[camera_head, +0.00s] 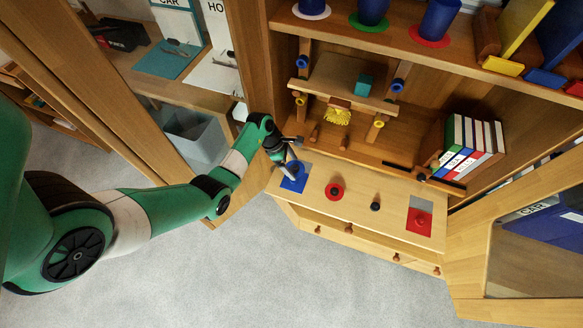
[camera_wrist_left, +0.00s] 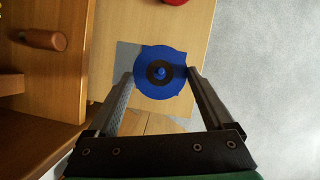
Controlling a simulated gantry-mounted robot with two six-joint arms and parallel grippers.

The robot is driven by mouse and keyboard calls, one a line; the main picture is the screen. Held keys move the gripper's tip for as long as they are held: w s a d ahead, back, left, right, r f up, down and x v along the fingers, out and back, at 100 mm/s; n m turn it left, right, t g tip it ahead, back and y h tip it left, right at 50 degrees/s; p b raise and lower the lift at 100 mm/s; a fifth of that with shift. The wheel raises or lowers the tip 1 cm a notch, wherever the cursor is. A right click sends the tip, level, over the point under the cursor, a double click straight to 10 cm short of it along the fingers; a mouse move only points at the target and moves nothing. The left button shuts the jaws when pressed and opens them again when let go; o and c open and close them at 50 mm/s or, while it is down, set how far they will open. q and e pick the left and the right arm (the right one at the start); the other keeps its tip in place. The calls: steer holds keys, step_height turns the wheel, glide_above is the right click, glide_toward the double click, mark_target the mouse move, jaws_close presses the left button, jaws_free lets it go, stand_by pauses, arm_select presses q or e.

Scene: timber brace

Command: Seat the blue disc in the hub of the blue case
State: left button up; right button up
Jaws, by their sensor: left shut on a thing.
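The blue disc (camera_wrist_left: 143,85), with a dark ring and a small blue knob at its centre, is in the left wrist view. My left gripper (camera_wrist_left: 162,74) is shut on its rim, one finger on each side. The blue case (camera_wrist_left: 180,54) shows as blue edges behind the disc, which covers its hub. In the head view my left gripper (camera_head: 287,164) is over the blue case (camera_head: 294,185), at the left end of the wooden ledge. I cannot tell whether the disc touches the case. My right gripper is not in view.
On the ledge (camera_head: 360,192) to the right are a red disc (camera_head: 335,191), a black knob (camera_head: 376,207) and a red case (camera_head: 420,217). Shelves with pegs (camera_head: 345,110) and several books (camera_head: 468,145) stand behind. The floor in front is clear.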

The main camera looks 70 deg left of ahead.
arm_select(q)
steer(key=shift+r, duration=0.15)
steer(key=shift+f, duration=0.3)
step_height(320, 180, down, 6)
steer(key=b, duration=0.3)
steer(key=shift+r+b, duration=0.15)
steer(key=shift+b, duration=0.25)
steer(key=shift+r+p, duration=0.1)
steer(key=shift+p, duration=0.4)
stand_by(0.3)
steer(key=shift+f+b, duration=0.55)
steer(key=shift+f, duration=0.3)
steer(key=shift+p, duration=0.45)
stand_by(1.0)
steer(key=shift+f, duration=0.25)
